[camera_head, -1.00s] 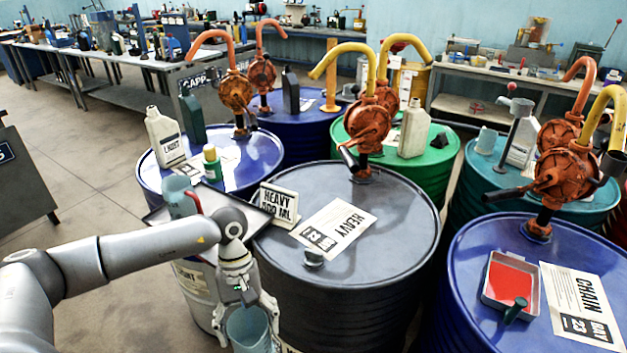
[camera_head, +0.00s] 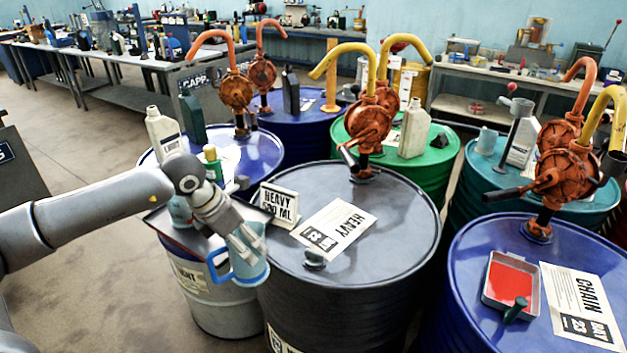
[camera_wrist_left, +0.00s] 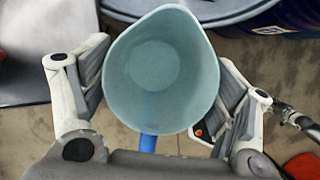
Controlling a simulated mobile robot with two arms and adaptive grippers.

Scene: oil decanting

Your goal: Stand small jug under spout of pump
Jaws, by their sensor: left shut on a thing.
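The small jug (camera_head: 240,268) is pale blue, with a blue handle at its left. My left gripper (camera_head: 247,240) is shut on it, in front of the black drum's left edge. In the left wrist view the empty-looking jug (camera_wrist_left: 155,75) sits between the two fingers (camera_wrist_left: 160,95), mouth toward the camera. An orange pump (camera_head: 367,125) with a yellow spout (camera_head: 340,52) stands on the black drum (camera_head: 400,240); the spout's open end is well apart from the jug. My right gripper is not in view.
Another light blue jug (camera_head: 180,211) is partly hidden behind my arm. Blue drums with orange pumps stand behind and at the right. The black drum's front top is mostly clear.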

